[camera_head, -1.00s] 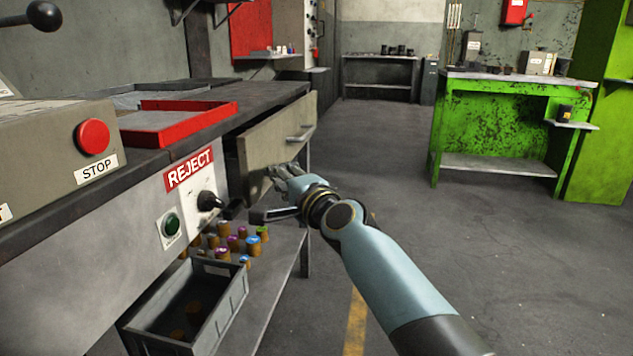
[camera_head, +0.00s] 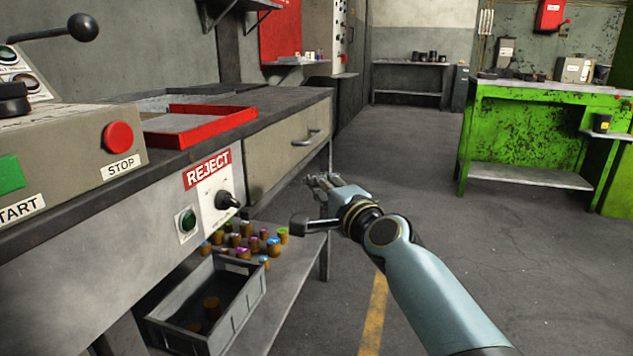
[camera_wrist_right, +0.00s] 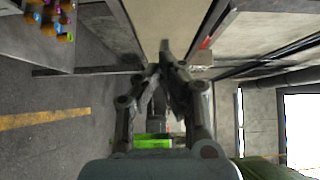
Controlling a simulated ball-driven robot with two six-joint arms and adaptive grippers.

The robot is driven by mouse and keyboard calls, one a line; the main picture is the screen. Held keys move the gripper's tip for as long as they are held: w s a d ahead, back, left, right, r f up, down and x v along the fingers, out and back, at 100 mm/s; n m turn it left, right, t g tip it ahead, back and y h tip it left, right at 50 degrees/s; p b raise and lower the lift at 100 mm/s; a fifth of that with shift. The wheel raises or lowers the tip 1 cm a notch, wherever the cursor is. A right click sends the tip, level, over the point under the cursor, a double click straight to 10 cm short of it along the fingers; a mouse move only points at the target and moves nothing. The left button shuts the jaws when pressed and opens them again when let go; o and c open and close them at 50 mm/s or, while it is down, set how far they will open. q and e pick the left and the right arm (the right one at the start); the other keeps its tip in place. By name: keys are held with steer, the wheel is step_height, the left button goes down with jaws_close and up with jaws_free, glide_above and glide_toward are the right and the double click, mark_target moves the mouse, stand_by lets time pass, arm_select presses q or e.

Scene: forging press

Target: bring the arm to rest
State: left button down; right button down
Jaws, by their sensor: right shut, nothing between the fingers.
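My right arm (camera_head: 425,285) reaches in from the lower right in the head view. Its gripper (camera_head: 318,182) is in front of the bench, just below and to the right of the closed drawer (camera_head: 290,148). In the right wrist view the fingers of this gripper (camera_wrist_right: 164,62) meet at the tips, with nothing between them. The gripper appears apart from the drawer and its handle (camera_head: 306,138). My left gripper is not in view.
A grey bin (camera_head: 245,312) and several colour-topped cylinders (camera_head: 245,252) sit on the lower shelf near my right gripper. A red tray (camera_head: 205,128) lies on the bench top. A green workbench (camera_head: 520,135) stands at the right. The floor between is clear.

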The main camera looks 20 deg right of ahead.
steer(key=shift+s+d+p, duration=0.75)
steer(key=shift+s+p, duration=0.25)
steer(key=shift+s, duration=3.55)
steer(key=s+d+f+n+g+h+p, duration=0.1)
steer(key=s+d+f+n+g+p, duration=0.15)
steer(key=s+f, duration=0.6)
steer(key=s+d+f+n+g+p, duration=0.1)
steer(key=s+f+g, duration=0.4)
steer(key=f, duration=0.7)
steer(key=s+d+f+n+g+h+p, duration=0.1)
steer(key=s+f+n+g, duration=0.1)
steer(key=s+f, duration=0.75)
steer(key=s+d+f+n+g, duration=0.2)
steer(key=s+f+n, duration=0.1)
steer(key=s, duration=0.8)
steer(key=s+d+f+n+g+h+p, duration=0.1)
steer(key=s+d+f+n+g, duration=0.2)
steer(key=s+f, duration=0.3)
steer(key=s+d+f+n+g+h+p, duration=0.1)
steer(key=s+f+n, duration=0.3)
steer(key=s, duration=1.2)
steer(key=shift+s+d+f+n+g, duration=0.15)
steer(key=shift+d+f+n+g, duration=0.2)
steer(key=shift+d+f+g, duration=0.4)
steer(key=shift+a+r, duration=0.1)
steer(key=shift+r, duration=0.05)
